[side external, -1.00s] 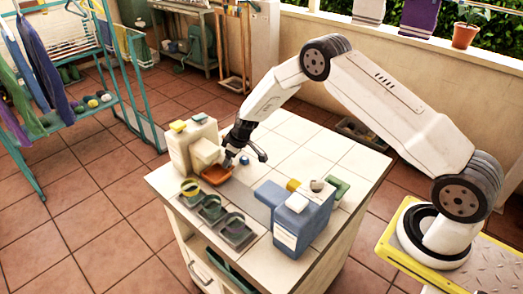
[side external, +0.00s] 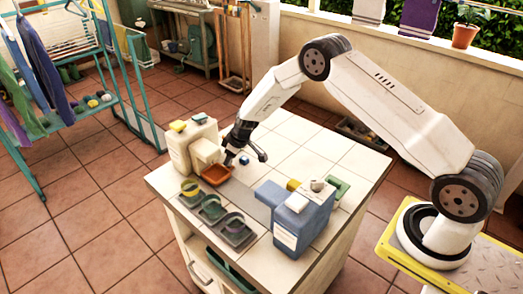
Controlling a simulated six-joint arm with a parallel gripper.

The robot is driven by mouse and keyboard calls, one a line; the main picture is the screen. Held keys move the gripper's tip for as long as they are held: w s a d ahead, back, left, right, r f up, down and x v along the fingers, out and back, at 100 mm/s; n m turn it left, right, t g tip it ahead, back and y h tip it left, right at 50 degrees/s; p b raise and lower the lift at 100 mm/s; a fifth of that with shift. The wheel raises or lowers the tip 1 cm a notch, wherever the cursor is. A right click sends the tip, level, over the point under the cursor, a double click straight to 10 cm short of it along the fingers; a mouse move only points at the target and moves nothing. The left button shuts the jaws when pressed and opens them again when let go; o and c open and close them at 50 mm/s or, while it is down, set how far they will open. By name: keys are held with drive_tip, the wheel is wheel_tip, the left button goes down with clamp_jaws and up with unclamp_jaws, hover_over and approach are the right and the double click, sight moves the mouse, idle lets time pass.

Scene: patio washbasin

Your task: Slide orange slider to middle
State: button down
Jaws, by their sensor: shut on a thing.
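The orange slider (side external: 215,175) looks like a small orange tray at the foot of the cream block, at the far left of the tiled counter. My gripper (side external: 231,158) points down at its right edge. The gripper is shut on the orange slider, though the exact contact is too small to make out.
A cream block (side external: 190,147) with a yellow piece on top stands behind the slider. A blue block (side external: 300,217) stands to the right. The counter's back tiles (side external: 300,140) are clear.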

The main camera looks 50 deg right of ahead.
drive_tip(key=shift+s, duration=0.1)
idle(0.7)
drive_tip(key=shift+s+a, duration=0.15)
drive_tip(key=shift+s, duration=5.2)
drive_tip(key=shift+c, duration=1.7)
unclamp_jaws()
drive_tip(key=shift+r, duration=0.1)
drive_tip(key=v, duration=0.7)
drive_tip(key=shift+s+r, duration=0.15)
drive_tip(key=shift+r, duration=0.15)
drive_tip(key=shift+r, duration=0.1)
